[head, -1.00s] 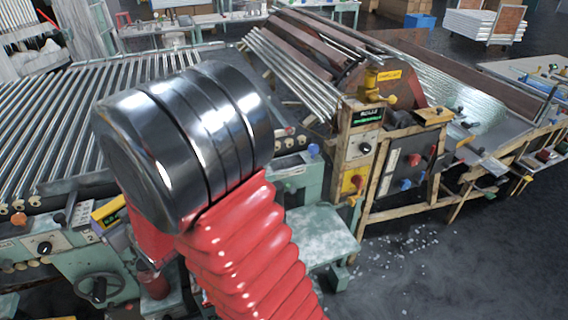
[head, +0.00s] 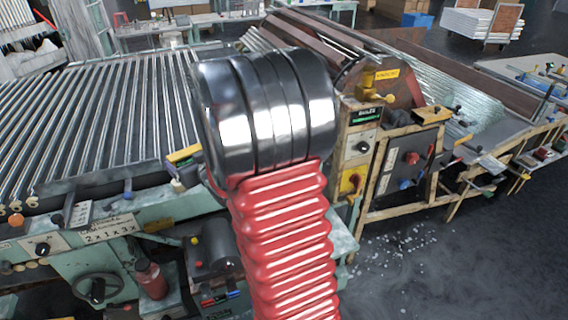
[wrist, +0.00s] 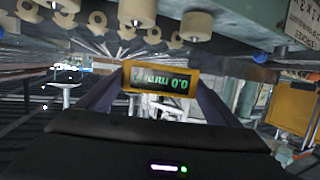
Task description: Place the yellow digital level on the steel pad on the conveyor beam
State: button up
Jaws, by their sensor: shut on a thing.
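The yellow digital level (wrist: 138,99) sits between the two dark fingers of my gripper (wrist: 160,84) in the wrist view. Its dark display shows green characters that appear upside down there. In the head view, the level (head: 183,153) shows just left of my dark metal wrist, in front of the rollers' near end. The conveyor beam (head: 160,212) is the pale green rail along the front of the rollers. I cannot make out the steel pad for sure; my arm covers part of the beam.
Conveyor rollers (head: 105,110) fill the left. A red bottle (head: 151,279) and a handwheel (head: 97,289) are below the beam. A wood-framed machine with a control panel (head: 408,160) stands to the right. Open floor (head: 420,265) lies at lower right.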

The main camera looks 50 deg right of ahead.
jog(key=s+d+r+m+h, duration=0.1)
jog(key=s+d, duration=0.4)
jog(key=d, duration=0.3)
jog(key=s+d+m+g+h, duration=0.1)
jog(key=s+d+h, duration=0.1)
jog(key=s+d, duration=0.4)
jog(key=s+d+r+m+h, duration=0.1)
jog(key=s+d, duration=0.4)
jog(key=d, duration=0.6)
jog(key=shift+s+d+r+m+g, duration=0.3)
jog(key=shift+d+r, duration=0.05)
jog(key=shift+f, duration=3.15)
jog(key=shift+f, duration=0.1)
jog(key=shift+f, duration=1.8)
jog(key=shift+f, duration=0.1)
